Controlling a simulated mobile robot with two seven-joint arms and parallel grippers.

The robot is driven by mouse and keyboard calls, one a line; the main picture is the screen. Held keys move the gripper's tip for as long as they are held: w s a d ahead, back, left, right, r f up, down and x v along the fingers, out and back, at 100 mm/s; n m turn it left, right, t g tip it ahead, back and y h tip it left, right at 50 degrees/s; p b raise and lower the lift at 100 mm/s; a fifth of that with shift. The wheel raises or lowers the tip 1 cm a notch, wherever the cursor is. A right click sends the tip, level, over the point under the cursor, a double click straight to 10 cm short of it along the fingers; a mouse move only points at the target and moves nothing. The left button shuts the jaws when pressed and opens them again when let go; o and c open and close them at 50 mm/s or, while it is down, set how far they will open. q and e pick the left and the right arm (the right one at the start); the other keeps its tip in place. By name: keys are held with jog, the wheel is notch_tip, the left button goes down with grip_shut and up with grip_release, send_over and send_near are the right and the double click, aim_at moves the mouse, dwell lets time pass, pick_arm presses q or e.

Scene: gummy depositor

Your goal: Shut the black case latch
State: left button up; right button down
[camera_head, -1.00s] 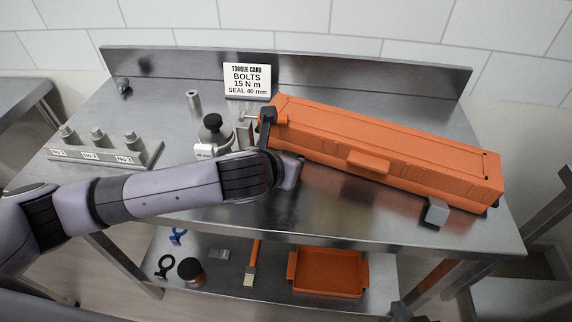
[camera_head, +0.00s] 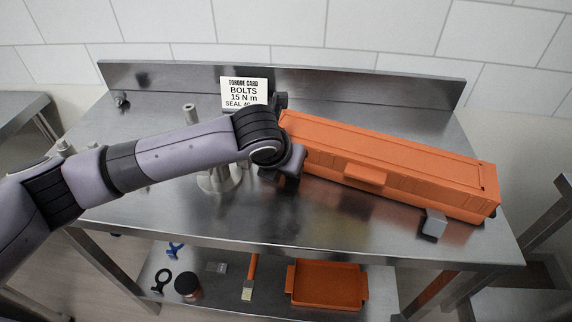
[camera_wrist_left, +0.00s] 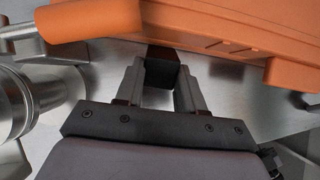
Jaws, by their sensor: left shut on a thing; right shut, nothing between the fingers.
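The long orange case (camera_head: 390,165) lies on the steel bench, its lid down. In the left wrist view its orange wall (camera_wrist_left: 245,30) fills the top. My left gripper (camera_wrist_left: 160,85) is shut on the black latch (camera_wrist_left: 162,66), a small dark block just below the case's edge. In the head view my left forearm and wrist cover this gripper and the latch at the case's left end. I cannot tell whether the latch is seated against the case. Only a dark bit of my right gripper (camera_head: 398,317) shows at the bottom edge; it is shut and empty, away from the case.
A grey block (camera_head: 433,222) sits at the case's front right. A torque card (camera_head: 244,91) stands behind my arm. A metal cylindrical part (camera_head: 218,180) stands left of the case. The lower shelf holds an orange tray (camera_head: 328,285), a brush (camera_head: 249,280) and a jar (camera_head: 188,287).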

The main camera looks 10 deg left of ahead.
pick_arm(q)
jog(key=o, duration=1)
jog(key=shift+o, duration=0.2)
jog(key=shift+r, duration=0.1)
jog(key=v, duration=0.7)
